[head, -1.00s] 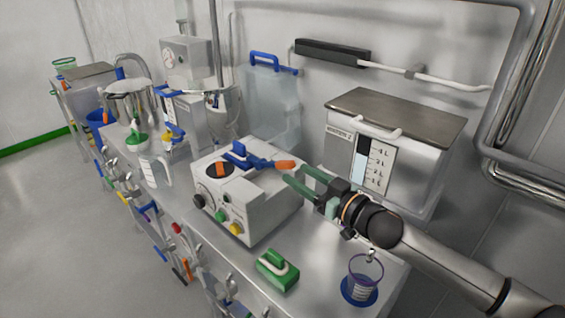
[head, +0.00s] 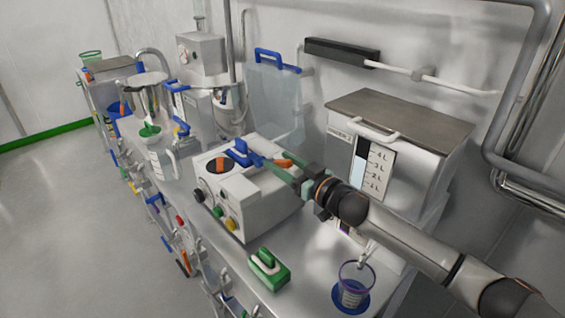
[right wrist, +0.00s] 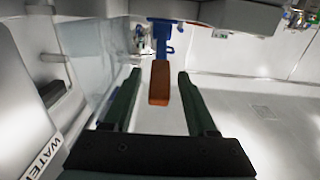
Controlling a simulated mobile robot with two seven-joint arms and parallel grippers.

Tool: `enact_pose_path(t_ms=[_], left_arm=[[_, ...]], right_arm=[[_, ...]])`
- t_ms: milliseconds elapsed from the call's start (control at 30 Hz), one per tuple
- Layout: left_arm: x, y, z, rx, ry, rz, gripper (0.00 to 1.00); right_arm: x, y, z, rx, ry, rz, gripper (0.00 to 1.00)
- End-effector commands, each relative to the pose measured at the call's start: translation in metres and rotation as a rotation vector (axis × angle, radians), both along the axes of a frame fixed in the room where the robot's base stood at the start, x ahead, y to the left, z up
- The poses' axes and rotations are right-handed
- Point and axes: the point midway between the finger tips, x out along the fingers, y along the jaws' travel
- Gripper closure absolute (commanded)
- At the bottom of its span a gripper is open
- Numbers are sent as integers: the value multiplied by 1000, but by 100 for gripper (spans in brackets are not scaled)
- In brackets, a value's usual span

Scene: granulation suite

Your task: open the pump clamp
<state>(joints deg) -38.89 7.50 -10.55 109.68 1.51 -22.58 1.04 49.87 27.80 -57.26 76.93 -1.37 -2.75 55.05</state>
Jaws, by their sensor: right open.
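The pump (head: 262,205) is a white box with coloured knobs on the bench. On its top is the blue pump clamp (head: 240,153), whose lever runs to the right and ends in an orange grip (head: 284,162). My right gripper (head: 279,169) comes in from the right with green fingers, open, at the lever's end. In the right wrist view the orange grip (right wrist: 159,84) lies between the spread fingertips (right wrist: 160,74), with a gap on both sides. The blue lever (right wrist: 163,38) runs on beyond it. My left gripper is not in view.
A green-and-white block (head: 268,270) and a clear purple-rimmed beaker (head: 355,284) stand on the bench in front. A steel water tank (head: 390,135) stands right of the pump, close to my arm. A clear panel with a blue handle (head: 276,58) stands behind.

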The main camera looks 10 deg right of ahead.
Motion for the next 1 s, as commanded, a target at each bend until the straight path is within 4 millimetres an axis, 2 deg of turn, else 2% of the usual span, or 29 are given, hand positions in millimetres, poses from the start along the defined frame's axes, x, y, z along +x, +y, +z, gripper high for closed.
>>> enact_pose_path(t_ms=[267, 767, 800, 1000], left_arm=[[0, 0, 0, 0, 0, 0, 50], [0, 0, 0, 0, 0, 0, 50], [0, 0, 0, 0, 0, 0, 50], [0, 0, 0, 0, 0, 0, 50]], right_arm=[[1, 1, 0, 0, 0, 0, 43], [1, 0, 0, 0, 0, 0, 98], [1, 0, 0, 0, 0, 0, 100], [1, 0, 0, 0, 0, 0, 100]])
